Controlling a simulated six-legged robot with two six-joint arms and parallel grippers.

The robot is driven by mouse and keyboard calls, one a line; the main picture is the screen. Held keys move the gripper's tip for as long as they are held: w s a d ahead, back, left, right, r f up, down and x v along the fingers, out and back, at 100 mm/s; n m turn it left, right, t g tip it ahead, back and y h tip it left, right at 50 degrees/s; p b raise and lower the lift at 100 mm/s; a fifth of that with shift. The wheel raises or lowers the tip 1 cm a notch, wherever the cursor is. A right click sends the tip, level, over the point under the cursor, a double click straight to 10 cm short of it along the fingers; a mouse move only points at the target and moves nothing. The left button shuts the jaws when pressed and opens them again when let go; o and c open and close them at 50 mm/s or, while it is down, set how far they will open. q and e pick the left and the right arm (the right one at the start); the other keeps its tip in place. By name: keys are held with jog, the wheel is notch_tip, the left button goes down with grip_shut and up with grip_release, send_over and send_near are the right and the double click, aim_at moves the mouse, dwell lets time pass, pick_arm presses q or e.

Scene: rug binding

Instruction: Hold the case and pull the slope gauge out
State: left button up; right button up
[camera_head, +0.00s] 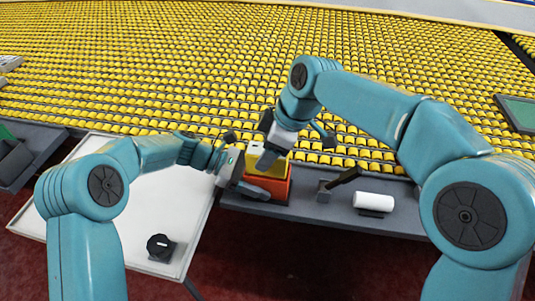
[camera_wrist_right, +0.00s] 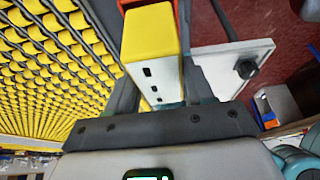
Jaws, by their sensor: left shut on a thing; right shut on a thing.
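The orange case (camera_head: 277,187) stands on the grey ledge at the middle of the head view. The yellow slope gauge (camera_head: 281,164) shows directly above it, its lower part at the case's top; I cannot tell how deep it sits. My left gripper (camera_head: 256,191) is shut on the case from the left, low down. My right gripper (camera_head: 266,160) is shut on the gauge from above. In the right wrist view the gauge (camera_wrist_right: 150,38) lies between the fingers, with dark slots on its narrow side. A little of the orange case shows at the top edge.
A white tray table (camera_head: 120,215) with a black round knob (camera_head: 160,246) is at left. On the grey ledge (camera_head: 235,200), a dark bracket (camera_head: 340,182) and a white roll (camera_head: 373,201) stand right of the case. Rows of yellow blocks (camera_head: 150,60) fill the back.

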jog(key=shift+r, duration=2.85)
pick_arm(q)
jog(key=o, duration=1.3)
jog(key=v, duration=1.2)
jog(key=shift+r, duration=0.1)
pick_arm(e)
jog(key=shift+r, duration=0.1)
